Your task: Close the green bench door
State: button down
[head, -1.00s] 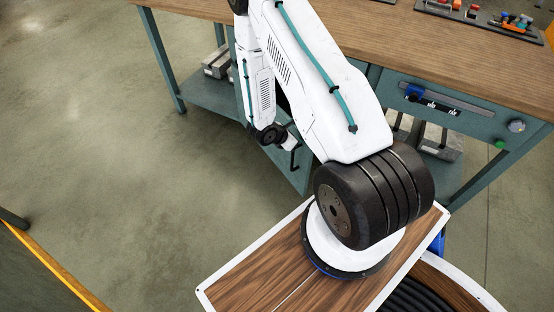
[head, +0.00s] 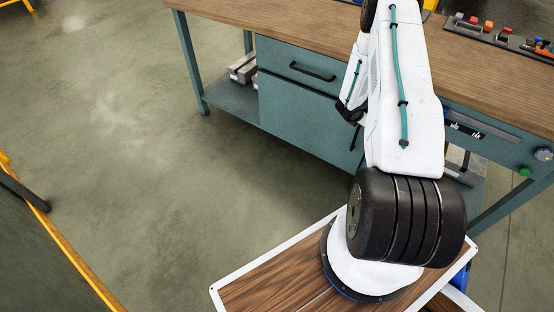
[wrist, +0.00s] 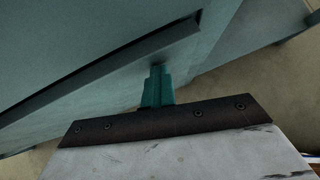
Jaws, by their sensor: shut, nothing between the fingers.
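The green bench door (head: 305,118) is the lower front panel of the cabinet under the workbench. In the head view it looks flush or nearly flush with the front, but my arm covers its right part. A dark upright handle (head: 355,137) shows beside my arm. In the wrist view the green panel (wrist: 90,40) fills the upper left, crossed by a slanting dark strip that I cannot identify surely. My gripper (wrist: 157,72) is shut and empty, its teal fingertips close to the panel; I cannot tell whether they touch. The head view hides the fingers behind my arm.
Above the door is a drawer (head: 300,65) with a dark handle. The wooden bench top (head: 290,25) carries a tool tray (head: 495,38) at the right. Grey blocks (head: 243,70) lie on the lower shelf. Open floor (head: 120,130) lies left of the bench.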

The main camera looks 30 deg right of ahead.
jog(key=shift+w+d+r, duration=0.3)
jog(key=shift+d+r, duration=0.15)
jog(key=shift+d, duration=0.25)
jog(key=shift+a+r, duration=0.1)
jog(key=shift+r, duration=0.05)
jog(key=a+f+v, duration=0.1)
jog(key=v, duration=0.7)
jog(key=shift+s+f, duration=0.2)
jog(key=shift+s, duration=0.1)
jog(key=shift+w+d+r+x, duration=0.1)
jog(key=shift+x, duration=1.05)
jog(key=shift+w+d+r+x, duration=0.1)
jog(key=shift+x, duration=1)
jog(key=shift+w+r+x, duration=0.1)
jog(key=shift+w+x, duration=0.05)
jog(key=shift+x, duration=1)
